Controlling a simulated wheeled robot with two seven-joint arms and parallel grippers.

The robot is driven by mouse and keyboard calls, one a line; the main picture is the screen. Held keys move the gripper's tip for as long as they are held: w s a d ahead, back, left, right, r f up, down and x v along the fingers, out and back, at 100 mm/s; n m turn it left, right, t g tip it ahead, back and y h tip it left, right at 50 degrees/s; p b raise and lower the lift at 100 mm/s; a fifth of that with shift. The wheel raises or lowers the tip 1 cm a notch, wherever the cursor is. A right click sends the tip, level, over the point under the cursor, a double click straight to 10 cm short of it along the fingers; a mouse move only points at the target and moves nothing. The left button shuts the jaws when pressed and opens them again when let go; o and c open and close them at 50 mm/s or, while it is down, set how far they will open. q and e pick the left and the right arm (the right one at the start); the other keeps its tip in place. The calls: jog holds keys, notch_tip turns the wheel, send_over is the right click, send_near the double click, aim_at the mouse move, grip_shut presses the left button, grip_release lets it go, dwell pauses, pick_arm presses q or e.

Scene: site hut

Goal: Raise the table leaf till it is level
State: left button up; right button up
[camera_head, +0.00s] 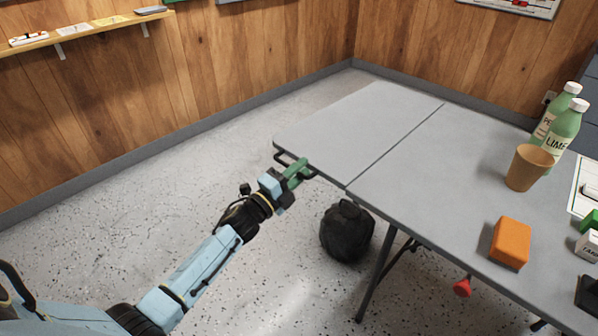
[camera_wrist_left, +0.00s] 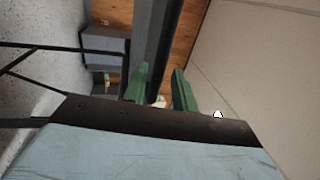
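The table leaf (camera_head: 330,128) is the grey panel at the table's far left end. It looks level with the fixed table top (camera_head: 450,165), with a thin seam between them. My right gripper is not in view.
A black bag (camera_head: 347,232) lies on the floor below the leaf, near a table leg (camera_head: 376,275). On the table stand green bottles (camera_head: 562,128), a brown cup (camera_head: 527,168) and an orange block (camera_head: 510,243). The leaf's top is bare. Floor left of the table is clear.

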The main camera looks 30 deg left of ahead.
pick_arm(q)
jog(key=shift+f, duration=0.1)
jog(key=shift+s, duration=0.25)
jog(key=p+v, duration=0.2)
jog(key=v, duration=1.1)
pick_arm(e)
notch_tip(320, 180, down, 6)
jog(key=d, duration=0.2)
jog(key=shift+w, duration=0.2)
pick_arm(q)
jog(key=shift+w+a, duration=0.1)
